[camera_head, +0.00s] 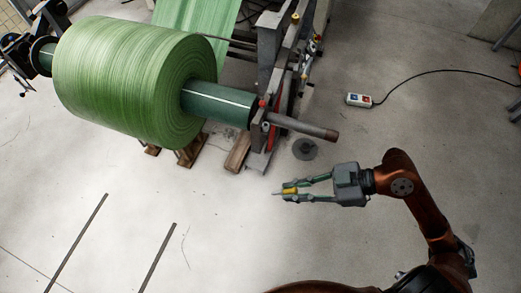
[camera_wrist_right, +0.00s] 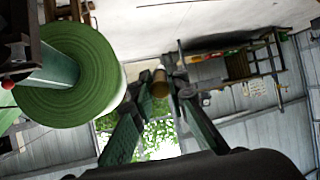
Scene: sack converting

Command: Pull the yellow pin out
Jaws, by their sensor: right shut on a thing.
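The yellow pin (camera_head: 290,191) is between the fingertips of my right gripper (camera_head: 287,194), which is shut on it. In the head view the pin is clear of the roll stand, out over the bare floor in front of it. In the right wrist view the pin (camera_wrist_right: 160,84) shows end-on as a brownish-yellow round piece between the two fingertips (camera_wrist_right: 157,90). My left gripper is not in view.
A big green roll (camera_head: 125,80) sits on a green core (camera_head: 218,102) at the left. A grey shaft (camera_head: 302,127) sticks out of the machine frame (camera_head: 268,60). A grey disc (camera_head: 305,149) and a switch box with cable (camera_head: 359,100) lie on the floor.

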